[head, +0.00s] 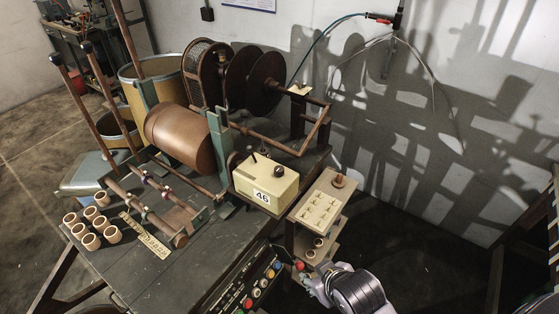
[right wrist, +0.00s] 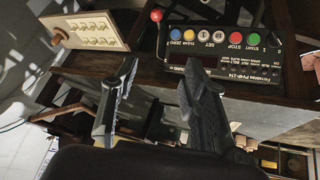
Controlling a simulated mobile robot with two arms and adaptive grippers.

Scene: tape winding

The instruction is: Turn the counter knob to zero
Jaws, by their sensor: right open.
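The counter is a cream box (head: 265,183) on the machine bench, with a display reading 46 (head: 262,197). My left gripper is not in view.
A button panel (right wrist: 225,52) lies close to the right gripper, with a red ball (right wrist: 156,15) at its corner. A brown roller (head: 178,136) and several small rolls lie left.

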